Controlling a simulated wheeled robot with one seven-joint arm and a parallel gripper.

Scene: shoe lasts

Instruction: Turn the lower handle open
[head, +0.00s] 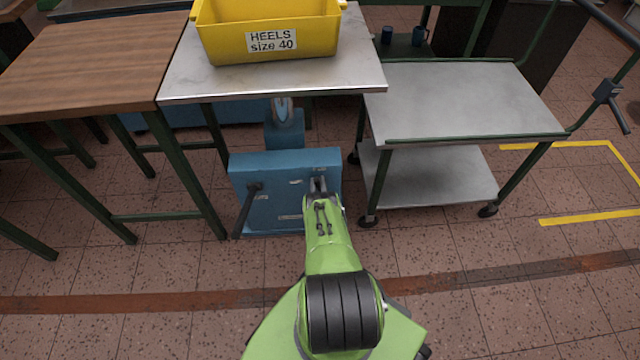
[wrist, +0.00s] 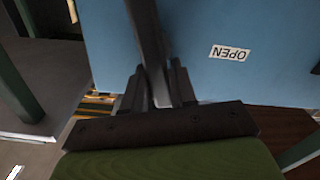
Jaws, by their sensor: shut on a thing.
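A blue cabinet (head: 275,205) stands low on the floor below the metal table. On its left side a dark lever handle (head: 245,210) slants down and to the left. On its right side my gripper (head: 318,190) reaches the front of the cabinet, and my green arm hides much of that part. In the wrist view my gripper (wrist: 157,90) is shut on a dark bar-shaped handle (wrist: 146,28), which runs up between the fingers.
A metal table (head: 350,70) with a yellow bin (head: 215,45) labelled HEELS size 40 stands over the cabinet. A wooden table (head: 90,60) is at left. A grey cart (head: 450,100) stands close at right. The floor in front is clear.

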